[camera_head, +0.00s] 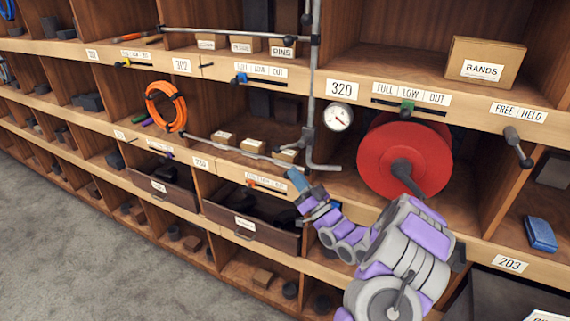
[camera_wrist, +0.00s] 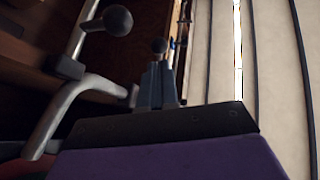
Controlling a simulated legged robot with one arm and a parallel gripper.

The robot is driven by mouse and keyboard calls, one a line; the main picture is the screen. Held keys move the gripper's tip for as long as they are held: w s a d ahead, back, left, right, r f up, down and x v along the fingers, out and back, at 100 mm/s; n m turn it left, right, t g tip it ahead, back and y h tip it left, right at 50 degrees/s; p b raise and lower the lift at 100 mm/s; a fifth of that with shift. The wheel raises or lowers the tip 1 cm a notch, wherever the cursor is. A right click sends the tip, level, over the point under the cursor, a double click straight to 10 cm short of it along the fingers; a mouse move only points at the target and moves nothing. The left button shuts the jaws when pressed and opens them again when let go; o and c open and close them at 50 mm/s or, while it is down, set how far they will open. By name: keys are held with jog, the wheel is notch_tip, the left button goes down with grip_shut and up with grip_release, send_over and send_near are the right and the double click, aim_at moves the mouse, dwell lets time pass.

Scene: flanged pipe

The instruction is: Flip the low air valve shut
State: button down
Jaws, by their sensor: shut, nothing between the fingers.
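A grey pipe (camera_head: 316,70) runs down the shelf front and bends at the bottom, with a thinner branch going left. A dark valve lever (camera_head: 307,138) sits near this lower joint; I cannot tell its exact position. My gripper (camera_head: 292,172) is below and left of the joint, in front of the shelf edge. In the wrist view the blue-grey fingers (camera_wrist: 158,66) are shut and empty. A larger ball knob (camera_wrist: 117,20) is on the left, near the curved pipe (camera_wrist: 55,115).
A round gauge (camera_head: 339,117) and a red reel (camera_head: 415,160) are to the right of the pipe. A lever under a FREE/HELD label (camera_head: 518,148) is farther right. Small boxes (camera_head: 253,146) sit behind the branch pipe. Drawers (camera_head: 250,222) lie below.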

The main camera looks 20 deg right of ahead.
aim_at(278, 149)
jog(key=b+x, duration=0.1)
jog(key=x, duration=0.5)
jog(key=shift+d, duration=0.15)
jog(key=shift+w+a+r, duration=0.15)
jog(key=shift+a+r, duration=0.05)
dwell(0.5)
jog(key=shift+w+a+r+p, duration=0.4)
jog(key=shift+r+p, duration=0.25)
jog(key=shift+p, duration=0.1)
jog(key=shift+w+a+r+p, duration=0.3)
jog(key=shift+w+r+p, duration=0.15)
jog(key=shift+r+p, duration=0.25)
jog(key=shift+r, duration=0.2)
